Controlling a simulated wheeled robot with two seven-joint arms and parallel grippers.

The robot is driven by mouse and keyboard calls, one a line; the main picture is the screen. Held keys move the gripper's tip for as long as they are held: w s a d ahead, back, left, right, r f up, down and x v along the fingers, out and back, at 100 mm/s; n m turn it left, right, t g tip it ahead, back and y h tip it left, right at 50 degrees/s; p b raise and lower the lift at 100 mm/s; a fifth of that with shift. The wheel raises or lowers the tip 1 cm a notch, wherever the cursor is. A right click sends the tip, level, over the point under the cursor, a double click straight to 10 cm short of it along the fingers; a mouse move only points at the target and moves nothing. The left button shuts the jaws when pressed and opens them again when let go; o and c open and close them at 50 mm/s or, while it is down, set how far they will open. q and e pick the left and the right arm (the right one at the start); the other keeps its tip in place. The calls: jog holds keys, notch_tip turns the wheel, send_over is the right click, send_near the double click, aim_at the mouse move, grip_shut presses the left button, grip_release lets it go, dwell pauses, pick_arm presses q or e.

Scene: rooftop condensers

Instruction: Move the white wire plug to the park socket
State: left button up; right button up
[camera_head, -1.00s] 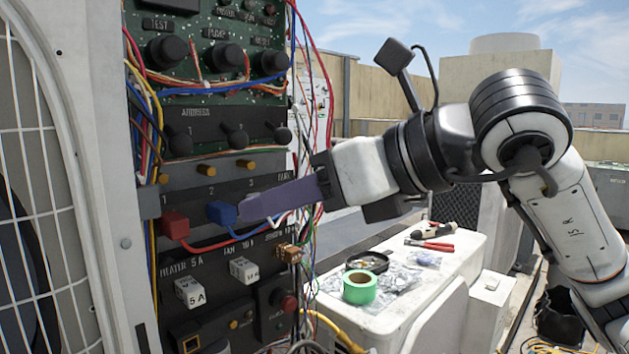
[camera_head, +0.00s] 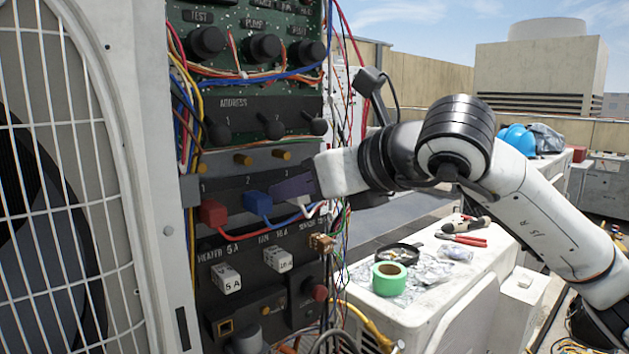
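The dark panel (camera_head: 235,185) carries a numbered socket row. A red plug (camera_head: 213,212) sits under number 1 and a blue plug (camera_head: 257,202) under number 2. A short white wire (camera_head: 306,209) shows just below the fingers. The white plug itself and the park socket are hidden behind the gripper. The fingers are seen side-on, so their opening and any grip do not show. My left gripper is out of view.
Loose wires (camera_head: 345,110) hang along the panel's right edge, close to my wrist. Black knobs (camera_head: 272,128) and brass posts (camera_head: 243,160) stick out above the sockets. A white unit right of the panel holds green tape (camera_head: 389,278) and pliers (camera_head: 462,240).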

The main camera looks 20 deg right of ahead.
grip_shut()
dwell(0.4)
